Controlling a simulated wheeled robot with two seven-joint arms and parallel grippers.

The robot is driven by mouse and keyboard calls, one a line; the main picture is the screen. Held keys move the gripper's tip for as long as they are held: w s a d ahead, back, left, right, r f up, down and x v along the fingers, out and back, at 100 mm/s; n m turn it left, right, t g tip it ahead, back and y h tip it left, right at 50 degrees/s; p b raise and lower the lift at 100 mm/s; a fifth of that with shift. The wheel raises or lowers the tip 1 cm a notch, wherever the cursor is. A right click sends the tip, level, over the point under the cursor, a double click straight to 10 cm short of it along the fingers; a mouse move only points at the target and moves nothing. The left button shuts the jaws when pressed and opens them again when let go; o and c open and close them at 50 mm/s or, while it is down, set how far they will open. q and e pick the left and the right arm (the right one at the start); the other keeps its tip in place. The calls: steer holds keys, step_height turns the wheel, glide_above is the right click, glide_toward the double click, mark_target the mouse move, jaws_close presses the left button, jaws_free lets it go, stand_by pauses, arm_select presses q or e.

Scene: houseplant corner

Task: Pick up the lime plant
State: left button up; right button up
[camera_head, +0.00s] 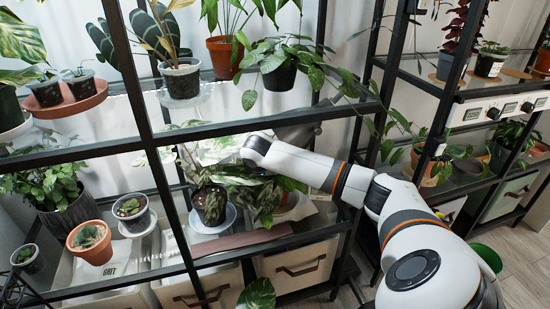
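A plant with pale, lime-green leaves (205,158) stands on the middle shelf of the black rack. Its dark pot (209,206) sits upright on a white saucer (229,217). I cannot tell for certain that it is the lime plant. My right arm comes in from the right between the rack's posts. Its wrist is at the right of these leaves, above the shelf. Its fingertips are hidden or merge with the foliage, so I cannot tell whether they are open, shut or touching the plant. My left gripper is not in view.
A patterned-leaf plant (266,199) stands close to the right of the dark pot, under my arm. A brown strip (240,239) lies along the shelf front. A black rack post (160,170) stands just left. Terracotta pots (91,243) and others crowd the left.

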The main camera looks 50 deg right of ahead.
jaws_close()
stand_by(1.4)
